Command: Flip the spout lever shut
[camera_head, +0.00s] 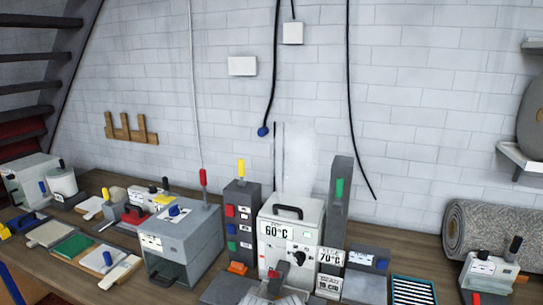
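A white machine (275,222) with a black top handle and a "60°C" display stands on the bench near the middle. It has a black dial (299,258) on its front.
A dark column with coloured buttons (241,225) and a grey box (181,245) stand left. A rolled grey rug (480,232) lies at the right. The bench is crowded.

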